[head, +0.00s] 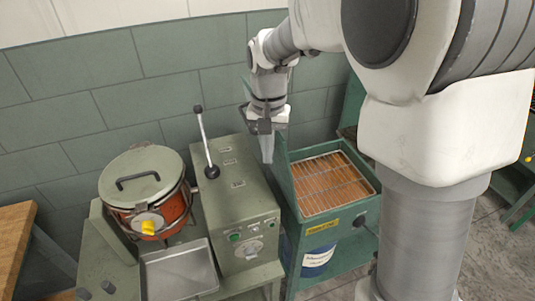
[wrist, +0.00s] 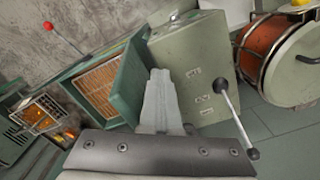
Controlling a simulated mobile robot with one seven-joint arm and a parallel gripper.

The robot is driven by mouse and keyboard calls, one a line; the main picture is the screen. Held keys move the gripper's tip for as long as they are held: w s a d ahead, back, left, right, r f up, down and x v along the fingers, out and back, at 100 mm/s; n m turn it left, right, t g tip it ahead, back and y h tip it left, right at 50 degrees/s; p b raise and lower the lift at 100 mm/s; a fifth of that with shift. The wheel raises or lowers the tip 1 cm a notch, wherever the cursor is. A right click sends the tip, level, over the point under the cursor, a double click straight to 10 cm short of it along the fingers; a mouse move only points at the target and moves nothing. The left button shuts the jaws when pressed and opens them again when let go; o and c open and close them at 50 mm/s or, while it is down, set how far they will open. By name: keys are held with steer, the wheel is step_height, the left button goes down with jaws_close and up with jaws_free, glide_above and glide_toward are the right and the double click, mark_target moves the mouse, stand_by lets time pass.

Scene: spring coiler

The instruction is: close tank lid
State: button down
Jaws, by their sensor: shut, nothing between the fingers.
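In the head view a green tank (head: 368,178) holds a wire rack over an orange-brown inside, and its top is open. Its green lid (head: 284,178) stands raised along the tank's left side. In the wrist view the lid (wrist: 132,82) is a green panel between the rack and the grey-green control box. My gripper (head: 267,158) is shut and empty, pointing down beside the raised lid, between it and the control box. Its fingers (wrist: 160,88) cover part of the lid's edge in the wrist view. I cannot tell whether they touch it.
A control box (head: 238,205) with a black-knobbed lever (head: 205,140) stands left of the tank. Further left is an orange drum (head: 165,220) with a round handled lid. A metal tray (head: 180,272) lies in front. A blue drum (head: 318,260) sits under the tank.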

steer(key=w+d+r+p, duration=0.1)
steer(key=d, duration=0.5)
steer(key=shift+w+r, duration=0.15)
steer(key=shift+w, duration=0.15)
steer(key=w+d+p, duration=0.1)
steer(key=d, duration=0.4)
steer(key=shift+w+d, duration=0.4)
steer(key=shift+d, duration=0.1)
